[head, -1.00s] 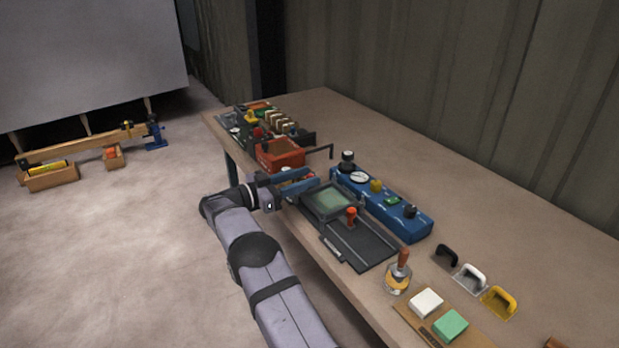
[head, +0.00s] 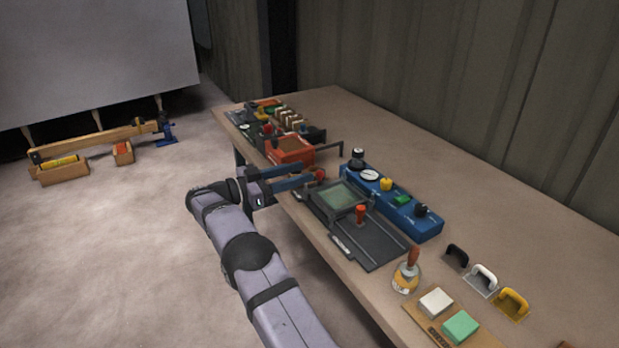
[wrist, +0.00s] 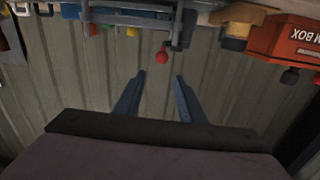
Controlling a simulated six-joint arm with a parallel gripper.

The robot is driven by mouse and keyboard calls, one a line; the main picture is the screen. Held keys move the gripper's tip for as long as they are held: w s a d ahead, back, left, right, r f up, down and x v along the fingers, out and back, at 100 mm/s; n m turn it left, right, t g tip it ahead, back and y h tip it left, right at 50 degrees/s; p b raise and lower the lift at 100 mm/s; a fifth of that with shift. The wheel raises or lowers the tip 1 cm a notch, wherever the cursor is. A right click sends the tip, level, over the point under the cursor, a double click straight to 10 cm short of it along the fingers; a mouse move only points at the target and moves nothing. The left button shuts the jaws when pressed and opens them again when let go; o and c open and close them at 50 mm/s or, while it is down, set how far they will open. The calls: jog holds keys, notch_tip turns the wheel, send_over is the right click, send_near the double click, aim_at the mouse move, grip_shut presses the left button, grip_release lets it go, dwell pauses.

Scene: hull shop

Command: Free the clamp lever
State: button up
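A red ball knob (head: 320,174) shows just off my fingertips, near the left end of a dark frame with a greenish panel (head: 345,197). In the wrist view a red knob (wrist: 162,57) hangs in front of a grey bar assembly (wrist: 140,20), just beyond the gap between my fingers. I cannot tell for sure which part is the clamp lever; this knob may be its end. My gripper (head: 307,173) is open, with its two blue fingers apart and nothing between them. It also shows open in the wrist view (wrist: 160,76). Contact with the knob is not visible.
A red box (head: 290,150) stands behind my gripper. A blue control unit (head: 400,208) with knobs lies beyond the frame. An upright red handle (head: 361,213) stands on the frame's near part. A wooden-handled stamp-like tool (head: 408,270) is nearer.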

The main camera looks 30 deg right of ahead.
notch_tip(320, 180, up, 5)
jog(key=s, duration=0.2)
jog(key=n+t, duration=0.2)
jog(key=t, duration=0.3)
send_near(317, 176)
jog(key=d, duration=0.2)
jog(key=d+r, duration=0.1)
jog(key=d, duration=0.1)
jog(key=shift+s, duration=0.1)
jog(key=shift+w+f+t+y, duration=0.1)
jog(key=shift+w+t+y, duration=0.15)
jog(key=shift+t+y, duration=0.05)
jog(key=shift+w+a+f+m, duration=0.1)
jog(key=shift+w+f+m, duration=0.05)
jog(key=shift+m, duration=0.85)
jog(key=shift+p+x, duration=0.3)
jog(key=shift+x, duration=3.4)
